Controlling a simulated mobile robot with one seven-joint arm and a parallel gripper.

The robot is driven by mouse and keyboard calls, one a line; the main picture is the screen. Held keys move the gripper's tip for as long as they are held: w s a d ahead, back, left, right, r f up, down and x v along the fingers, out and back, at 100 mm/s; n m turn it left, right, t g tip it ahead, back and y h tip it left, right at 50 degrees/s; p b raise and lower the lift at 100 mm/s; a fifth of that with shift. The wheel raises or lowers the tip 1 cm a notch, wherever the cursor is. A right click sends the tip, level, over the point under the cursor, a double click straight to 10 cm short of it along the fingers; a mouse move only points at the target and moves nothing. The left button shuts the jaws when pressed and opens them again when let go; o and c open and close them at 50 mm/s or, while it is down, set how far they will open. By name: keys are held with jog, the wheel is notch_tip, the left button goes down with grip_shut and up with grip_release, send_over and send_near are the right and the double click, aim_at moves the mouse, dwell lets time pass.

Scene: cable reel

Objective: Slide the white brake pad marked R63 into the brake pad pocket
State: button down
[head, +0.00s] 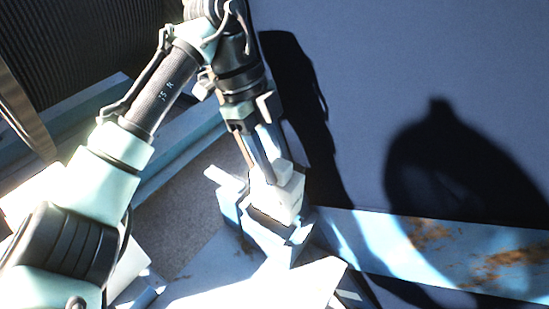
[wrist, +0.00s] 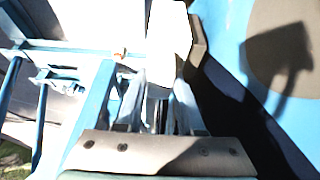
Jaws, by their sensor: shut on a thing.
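My gripper (head: 268,172) points downward and is shut on a white block, the brake pad (head: 283,198). In the wrist view my gripper's fingers (wrist: 160,105) reach up to the white pad (wrist: 168,30), which is overexposed. I cannot read any marking on it. The pad is at the top of a pale blue box-like holder (head: 232,208), which looks like the pocket. I cannot tell whether the pad is inside it or just above it. The pocket's opening is hidden behind the pad and fingers.
A pale blue beam with rust patches (head: 430,246) runs right from the holder. A large dark blue surface (head: 400,60) rises behind it and carries my arm's shadow. Bright, glaring panels (head: 300,285) lie in front. Blue rails (wrist: 45,110) show left in the wrist view.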

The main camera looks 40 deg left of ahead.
aim_at(274, 201)
jog(key=shift+f+b, duration=0.45)
jog(key=shift+f, duration=0.85)
jog(key=shift+p, duration=0.4)
jog(key=shift+f, duration=0.25)
dwell(0.4)
jog(key=shift+f+b, duration=2.3)
jog(key=shift+f, duration=1.45)
